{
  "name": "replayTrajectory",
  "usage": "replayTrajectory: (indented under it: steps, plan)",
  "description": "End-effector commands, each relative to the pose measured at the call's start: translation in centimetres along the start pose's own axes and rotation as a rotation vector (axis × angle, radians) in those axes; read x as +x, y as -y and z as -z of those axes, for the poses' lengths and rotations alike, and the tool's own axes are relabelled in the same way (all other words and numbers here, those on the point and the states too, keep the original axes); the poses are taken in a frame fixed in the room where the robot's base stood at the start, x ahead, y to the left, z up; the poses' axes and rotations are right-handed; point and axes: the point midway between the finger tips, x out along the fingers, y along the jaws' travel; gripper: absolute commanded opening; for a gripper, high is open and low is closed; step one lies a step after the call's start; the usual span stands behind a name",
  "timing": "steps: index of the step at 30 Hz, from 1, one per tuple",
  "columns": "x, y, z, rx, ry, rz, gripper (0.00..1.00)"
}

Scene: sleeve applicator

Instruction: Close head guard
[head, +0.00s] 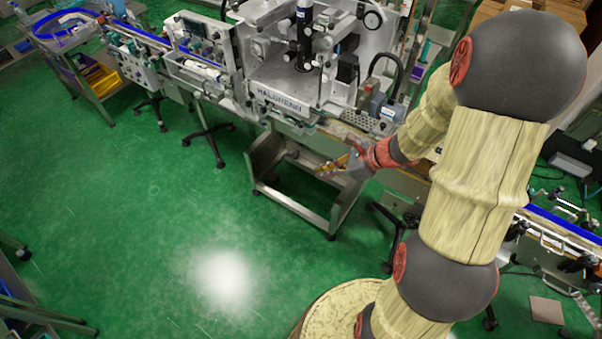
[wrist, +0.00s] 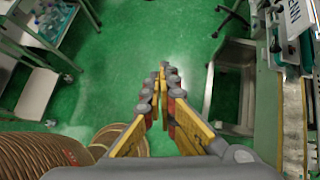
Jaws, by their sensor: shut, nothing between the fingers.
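The sleeve applicator, a pale grey machine with "MALBRENN" lettering (head: 283,102), stands at the top middle of the head view. Its head (head: 304,35) is a dark upright column inside a grey frame. I cannot clearly make out the head guard or whether it stands open. My gripper (head: 322,172) is below and in front of the machine, apart from it, over the lower open steel frame. In the wrist view my gripper (wrist: 165,78) has its fingertips together, empty, with green floor beneath. Part of the lettered panel (wrist: 292,22) shows at the top right there.
A conveyor with blue edges (head: 140,35) runs left from the machine and another stretch (head: 565,228) lies to the right. The steel frame (head: 290,205) juts out below the machine. Wheeled stands (head: 207,133) stand on the floor. Open green floor (head: 130,210) lies at the left.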

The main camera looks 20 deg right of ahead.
Motion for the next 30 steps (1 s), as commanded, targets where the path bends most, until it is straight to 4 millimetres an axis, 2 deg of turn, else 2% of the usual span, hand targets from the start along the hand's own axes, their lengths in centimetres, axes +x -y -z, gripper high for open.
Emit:
replayTrajectory:
  steps: [1,6,12,18,30]
  plan:
    - [1.2,-0.1,0.0,0.000,0.001,-0.006,0.00]
    - [4.5,-0.1,0.0,0.000,0.000,-0.005,0.00]
    - [6.4,-0.1,-1.9,-0.004,0.000,-0.002,0.00]
    - [7.4,0.0,-2.8,-0.003,0.000,0.000,0.00]
    - [7.5,0.0,-2.9,-0.002,0.000,0.001,0.00]
